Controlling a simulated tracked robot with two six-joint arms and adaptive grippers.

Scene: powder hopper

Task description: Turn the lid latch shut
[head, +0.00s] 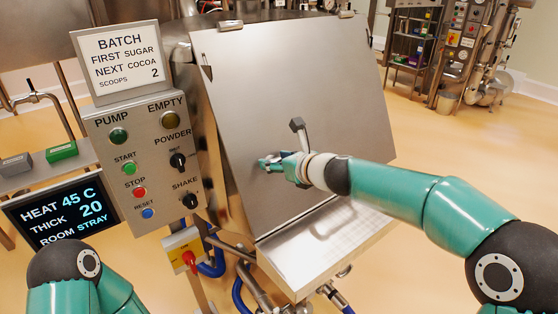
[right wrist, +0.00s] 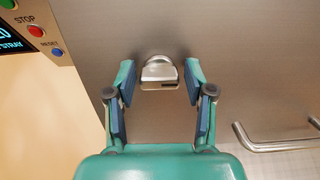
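The hopper lid (head: 300,80) is a large sloped steel panel, lying closed as far as I can see. The lid latch (right wrist: 160,72) is a small rounded metal knob on the steel face in the right wrist view. My right gripper (right wrist: 159,82) is open, with one finger to each side of the latch and a gap visible on both sides. In the head view my right gripper (head: 267,163) is at the lower left of the lid and hides the latch. My left gripper is out of view; only part of my left arm shows at the bottom left.
A control panel (head: 145,165) with buttons and knobs stands left of the lid, under a batch sign (head: 122,60). A display (head: 60,212) is at the far left. A bar handle (right wrist: 278,143) is on the steel right of my right gripper.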

